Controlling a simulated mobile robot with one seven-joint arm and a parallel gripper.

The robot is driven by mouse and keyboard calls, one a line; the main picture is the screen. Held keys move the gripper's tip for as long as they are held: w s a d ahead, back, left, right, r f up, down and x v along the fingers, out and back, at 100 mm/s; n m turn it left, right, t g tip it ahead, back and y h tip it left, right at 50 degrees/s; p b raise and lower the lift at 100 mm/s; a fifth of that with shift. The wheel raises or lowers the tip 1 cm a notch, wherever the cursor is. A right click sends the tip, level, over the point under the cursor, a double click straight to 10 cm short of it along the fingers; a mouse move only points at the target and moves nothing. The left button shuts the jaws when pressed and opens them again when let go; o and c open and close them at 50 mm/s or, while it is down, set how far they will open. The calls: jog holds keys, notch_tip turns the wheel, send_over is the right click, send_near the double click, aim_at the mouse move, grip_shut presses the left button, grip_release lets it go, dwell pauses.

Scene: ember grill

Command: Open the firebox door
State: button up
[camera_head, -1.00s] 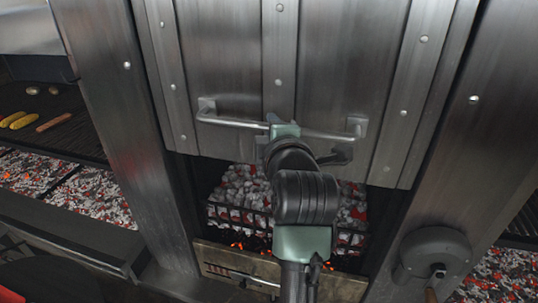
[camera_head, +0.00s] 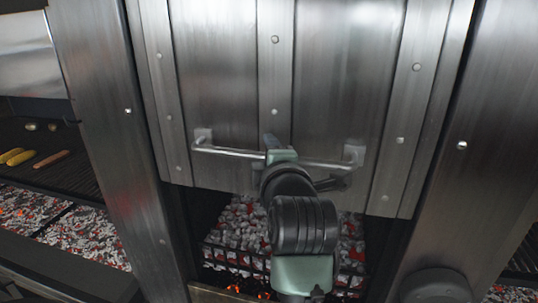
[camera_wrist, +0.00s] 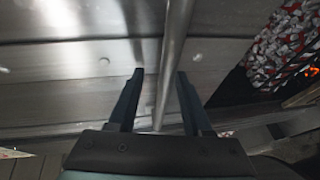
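The firebox door (camera_head: 225,80) is a riveted steel panel. It stands partly raised, with an opening and glowing coals below its bottom edge. A horizontal bar handle (camera_head: 228,151) crosses its lower part, fixed at both ends. My gripper (camera_head: 272,144) is at the middle of the handle; its fingers are mostly hidden in the head view. In the wrist view, the handle bar (camera_wrist: 172,60) runs between the two fingers of my gripper (camera_wrist: 160,74). The fingers are apart, with a gap on the left; the bar lies close to the right finger, and contact is unclear.
A basket of coals (camera_head: 240,215) sits in the opening behind my arm. Steel posts (camera_head: 110,110) flank the door. A grill with food (camera_head: 30,158) is at the left, above more coals. A round grey fitting (camera_head: 436,285) is at the lower right.

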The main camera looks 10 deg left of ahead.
jog(key=shift+f, duration=0.1)
jog(key=b+v, duration=0.5)
jog(key=v, duration=0.8)
jog(key=s+d+r+m+t+h+b, duration=0.2)
jog(key=s+r+m+t, duration=0.3)
jog(key=m, duration=0.5)
jog(key=s+d+r+m+t+h+b, duration=0.2)
jog(key=s+d+r+m+t+h, duration=0.1)
jog(key=r+m+t, duration=0.4)
notch_tip(320, 180, up, 3)
jog(key=s+d+m, duration=0.1)
jog(key=s+m, duration=0.1)
jog(key=m, duration=0.2)
jog(key=shift+s+d+h+b, duration=0.2)
jog(key=shift+s+h+b, duration=0.15)
jog(key=shift+h+b, duration=0.05)
jog(key=shift+f, duration=0.1)
